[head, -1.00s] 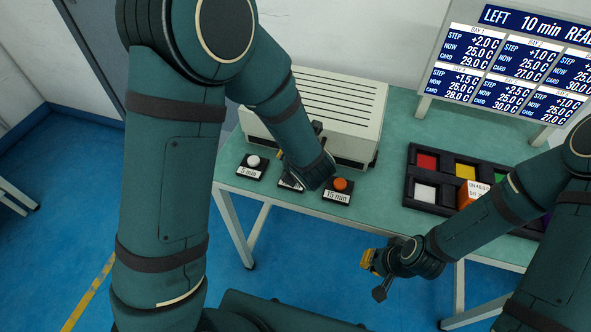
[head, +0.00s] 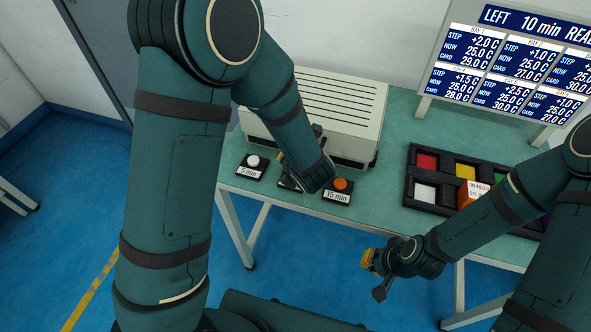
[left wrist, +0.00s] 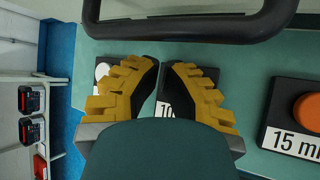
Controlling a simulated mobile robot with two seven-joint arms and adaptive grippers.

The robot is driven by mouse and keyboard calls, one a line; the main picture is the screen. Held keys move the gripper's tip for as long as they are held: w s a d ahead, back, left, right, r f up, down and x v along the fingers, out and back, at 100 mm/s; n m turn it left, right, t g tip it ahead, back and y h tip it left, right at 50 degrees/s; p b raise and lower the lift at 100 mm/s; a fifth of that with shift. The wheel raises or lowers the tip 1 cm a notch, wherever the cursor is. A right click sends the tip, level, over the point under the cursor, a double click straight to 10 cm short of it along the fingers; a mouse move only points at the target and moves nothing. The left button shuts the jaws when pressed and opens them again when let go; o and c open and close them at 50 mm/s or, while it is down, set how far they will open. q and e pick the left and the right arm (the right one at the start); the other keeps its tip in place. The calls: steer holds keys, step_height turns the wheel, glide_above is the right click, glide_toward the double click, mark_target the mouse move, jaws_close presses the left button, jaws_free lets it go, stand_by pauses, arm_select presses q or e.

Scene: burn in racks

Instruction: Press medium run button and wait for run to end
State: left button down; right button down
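My left gripper (left wrist: 162,72) is over the middle button of the row on the bench, hiding the button itself. Part of that button's label, reading "10" (left wrist: 166,109), shows between the yellow fingers in the left wrist view. The fingers converge with their tips close together and hold nothing visible. I cannot tell whether they touch the button. The white 5 min button (head: 253,161) is to the left and the orange 15 min button (head: 340,184) to the right. My right gripper (head: 374,276) is empty, in front of the bench; its finger spacing is unclear.
A pale slatted machine (head: 320,105) stands behind the buttons. The display board (head: 500,65) reads "LEFT 10 min READ", cut off at the edge. A black tray (head: 412,189) with coloured squares and an orange-and-white block (head: 469,194) is at the right.

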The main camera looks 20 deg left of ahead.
arm_select(q)
steer(key=shift+f, duration=0.3)
steer(key=shift+r, duration=0.1)
stand_by(0.4)
steer(key=shift+r+p, duration=0.45)
steer(key=shift+r, duration=0.25)
steer(key=shift+r+p, duration=1.85)
steer(key=shift+r, duration=0.7)
